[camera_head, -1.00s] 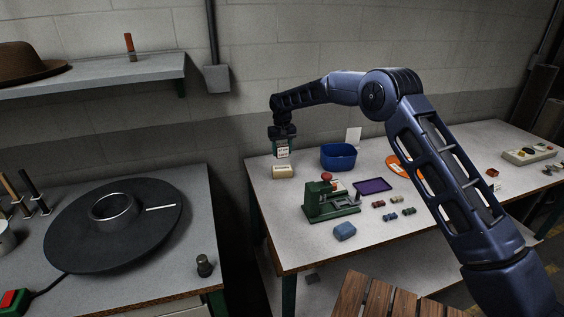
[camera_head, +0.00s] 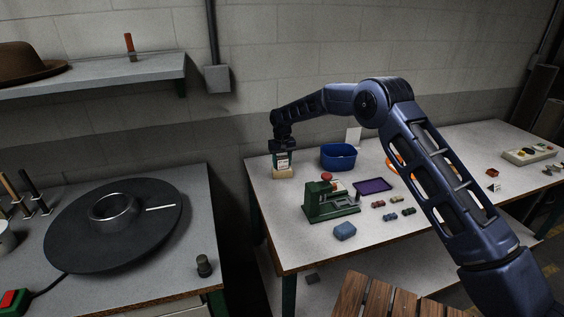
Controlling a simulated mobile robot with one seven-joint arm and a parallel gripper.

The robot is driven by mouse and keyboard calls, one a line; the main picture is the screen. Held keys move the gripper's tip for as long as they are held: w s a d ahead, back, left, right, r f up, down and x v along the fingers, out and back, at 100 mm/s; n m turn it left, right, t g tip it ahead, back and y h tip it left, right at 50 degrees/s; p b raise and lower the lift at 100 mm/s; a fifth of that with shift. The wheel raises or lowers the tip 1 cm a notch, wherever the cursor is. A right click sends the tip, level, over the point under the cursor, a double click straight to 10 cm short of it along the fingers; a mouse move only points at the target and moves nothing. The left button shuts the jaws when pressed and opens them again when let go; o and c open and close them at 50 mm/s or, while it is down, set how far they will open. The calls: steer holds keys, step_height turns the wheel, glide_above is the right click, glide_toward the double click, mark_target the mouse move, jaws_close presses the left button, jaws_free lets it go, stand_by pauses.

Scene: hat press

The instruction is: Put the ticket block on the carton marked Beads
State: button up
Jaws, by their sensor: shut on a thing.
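My gripper (camera_head: 283,158) points down at the back left of the right-hand table and is shut on the ticket block (camera_head: 283,163), a small pale block with dark print. Below it is a small tan carton (camera_head: 283,174), on the table top. The ticket block is right over the carton and appears to touch its top, though the contact is too small to be sure. The carton's label cannot be read in this view, and the gripper partly hides the block.
A blue bin (camera_head: 338,157) stands just right of the carton. The table's left edge is close to the carton.

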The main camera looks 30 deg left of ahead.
mark_target(282, 157)
steer(key=o, duration=1)
step_height(282, 157, up, 12)
steer(key=shift+r, duration=0.15)
